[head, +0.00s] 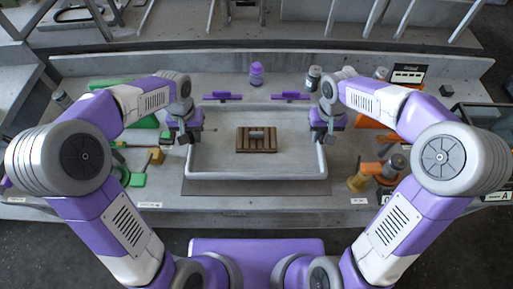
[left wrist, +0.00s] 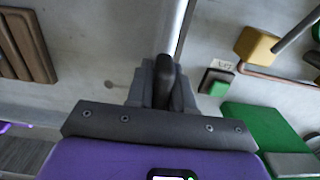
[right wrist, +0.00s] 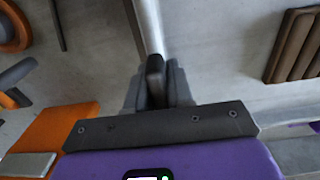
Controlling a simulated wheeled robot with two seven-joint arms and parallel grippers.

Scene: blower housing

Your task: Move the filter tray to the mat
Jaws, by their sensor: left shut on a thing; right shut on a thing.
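The filter tray (head: 257,174) is a wide, shallow, pale-rimmed tray in the middle of the head view. A brown ribbed block (head: 256,146) with a grey top piece lies inside it. My left gripper (head: 188,134) is shut on the tray's left rim, which also shows in the left wrist view (left wrist: 181,35). My right gripper (head: 321,132) is shut on its right rim, which also shows in the right wrist view (right wrist: 148,28). The mat (head: 255,188) shows as a grey-brown strip along the tray's near side; the tray hides the rest. I cannot tell whether the tray touches it.
Two purple fixtures (head: 222,97) (head: 290,97) and a purple bottle (head: 256,74) stand behind the tray. Green parts (head: 137,180) lie to the left. An orange tool (head: 370,168) and a yellow-brass piece (head: 357,183) are close on the right.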

